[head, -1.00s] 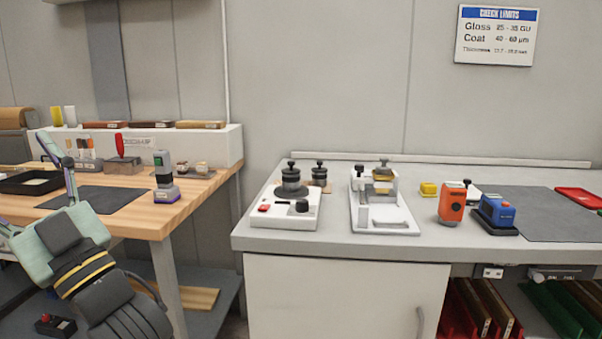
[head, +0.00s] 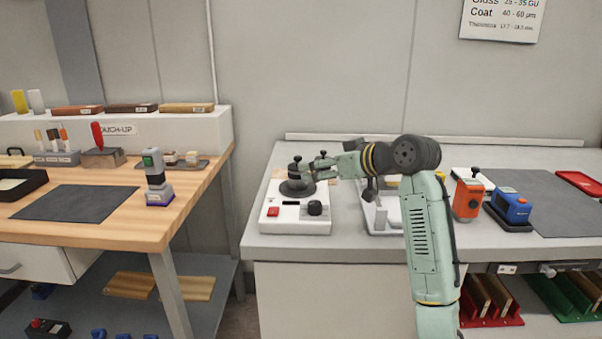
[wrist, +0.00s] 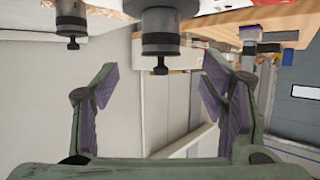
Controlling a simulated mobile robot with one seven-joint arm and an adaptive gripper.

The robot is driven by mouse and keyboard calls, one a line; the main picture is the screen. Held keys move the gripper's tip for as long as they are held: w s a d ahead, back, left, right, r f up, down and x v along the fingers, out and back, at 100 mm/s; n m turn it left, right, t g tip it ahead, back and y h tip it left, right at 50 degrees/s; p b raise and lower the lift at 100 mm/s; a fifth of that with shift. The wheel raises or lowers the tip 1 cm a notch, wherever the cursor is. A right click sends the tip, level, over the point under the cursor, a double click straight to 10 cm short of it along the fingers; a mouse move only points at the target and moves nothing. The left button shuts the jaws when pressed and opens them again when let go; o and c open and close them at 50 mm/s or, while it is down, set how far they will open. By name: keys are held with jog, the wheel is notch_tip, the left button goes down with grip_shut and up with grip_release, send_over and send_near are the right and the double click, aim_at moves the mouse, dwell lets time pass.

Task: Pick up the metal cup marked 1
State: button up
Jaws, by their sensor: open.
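Two dark metal cups with black knobs show upside down in the wrist view. The nearer cup (wrist: 160,32) is centred beyond my gripper (wrist: 160,82), and the other cup (wrist: 72,18) is to its left. My gripper is open and empty, its fingertips either side of the centred cup's line. In the head view one metal cup (head: 296,174) stands on a round base on the white device (head: 276,226). My gripper (head: 316,166) is just to its right. No number can be read on either cup.
A white stand (head: 381,222) is partly hidden behind my arm. An orange meter (head: 467,199) and a blue meter (head: 511,206) stand further right on the grey counter (head: 400,249). The wooden bench (head: 107,226) is at the left, past a gap.

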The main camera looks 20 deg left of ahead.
aim_at(298, 177)
jog(key=p+x, duration=0.3)
jog(key=x, duration=0.6)
jog(key=shift+r, duration=0.1)
jog(key=shift+c, duration=0.5)
jog(key=shift+s, duration=0.1)
grip_shut()
jog(key=shift+r, duration=0.1)
